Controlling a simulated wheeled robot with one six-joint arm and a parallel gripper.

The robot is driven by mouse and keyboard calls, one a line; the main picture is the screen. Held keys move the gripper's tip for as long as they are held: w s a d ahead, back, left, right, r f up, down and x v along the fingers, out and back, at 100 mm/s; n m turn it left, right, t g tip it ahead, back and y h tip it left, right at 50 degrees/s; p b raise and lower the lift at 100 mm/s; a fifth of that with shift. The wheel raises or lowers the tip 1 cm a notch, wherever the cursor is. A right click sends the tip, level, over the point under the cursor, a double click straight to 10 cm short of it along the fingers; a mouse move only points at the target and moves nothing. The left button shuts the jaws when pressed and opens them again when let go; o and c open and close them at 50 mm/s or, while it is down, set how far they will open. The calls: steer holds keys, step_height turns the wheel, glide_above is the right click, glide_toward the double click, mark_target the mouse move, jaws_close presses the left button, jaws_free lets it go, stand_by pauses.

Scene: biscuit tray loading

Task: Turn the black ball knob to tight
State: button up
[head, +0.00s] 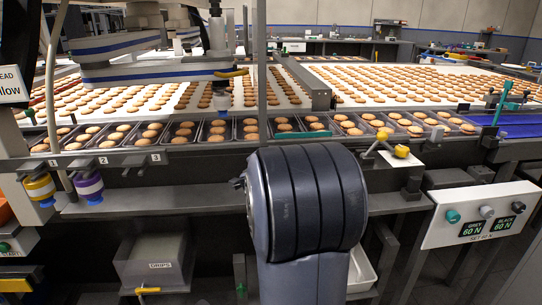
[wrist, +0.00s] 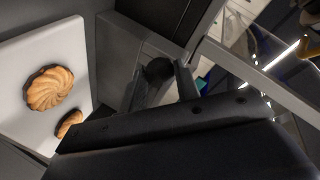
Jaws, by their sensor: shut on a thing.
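In the wrist view a dark ball knob (wrist: 159,69) sits between the two grey fingers of my gripper (wrist: 160,80), near their tips. The fingers are shut on it. Its stem and any tight mark are hidden or too dark to make out. In the head view my own thick arm stands in the middle and hides my gripper and this knob.
A yellow ball knob (head: 402,151) stands on a bracket right of my arm. A white panel (head: 470,228) with several knobs and GREY and BLACK readouts of 60 N is at the right. Biscuit trays (head: 217,130) line the conveyor edge behind. A grey bin (head: 154,268) is lower left.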

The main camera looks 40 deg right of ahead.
steer(key=shift+s+d+r+m+t+y, duration=0.1)
steer(key=shift+m+t+y, duration=0.1)
steer(key=shift+m+y, duration=0.65)
steer(key=shift+d+m+t+y, duration=0.15)
steer(key=shift+m+y, duration=0.3)
steer(key=shift+m, duration=1)
steer(key=o, duration=1)
steer(key=shift+c, duration=0.2)
steer(key=shift+s+r, duration=0.1)
